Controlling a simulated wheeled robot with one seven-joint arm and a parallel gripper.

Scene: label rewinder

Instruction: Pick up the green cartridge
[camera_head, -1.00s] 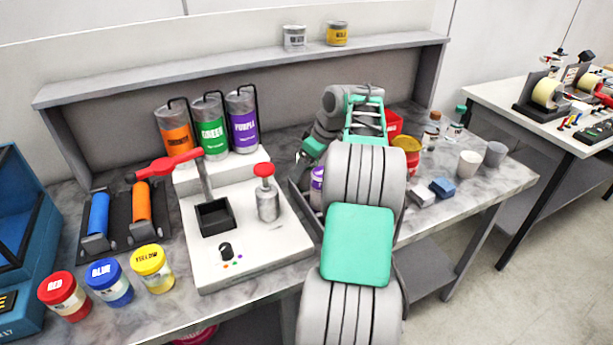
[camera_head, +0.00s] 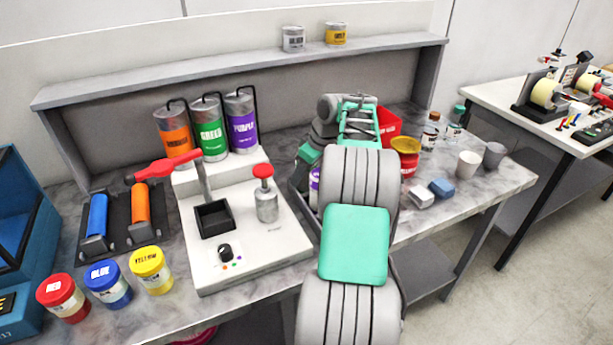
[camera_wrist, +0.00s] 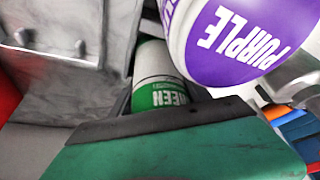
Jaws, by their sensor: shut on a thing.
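The green cartridge (camera_wrist: 157,75), white with a green band and upside-down lettering, shows in the wrist view just past the dark edge of my gripper's green finger (camera_wrist: 165,122). My gripper is shut on it; the finger hides its near end, and the opposite finger is not clear. A purple cartridge (camera_wrist: 235,45) stands close beside it, large at the upper right. In the head view my arm hides the green cartridge and the fingertips. The purple cartridge (camera_head: 314,184) shows there in a grey tray (camera_head: 303,203), left of my arm.
A white machine (camera_head: 255,250) with a red lever and orange, green (camera_head: 211,132) and purple canisters stands to the left. A red bin (camera_head: 389,125), a red-yellow jar (camera_head: 406,155), small blocks and cups stand to the right. A shelf (camera_head: 240,70) runs behind.

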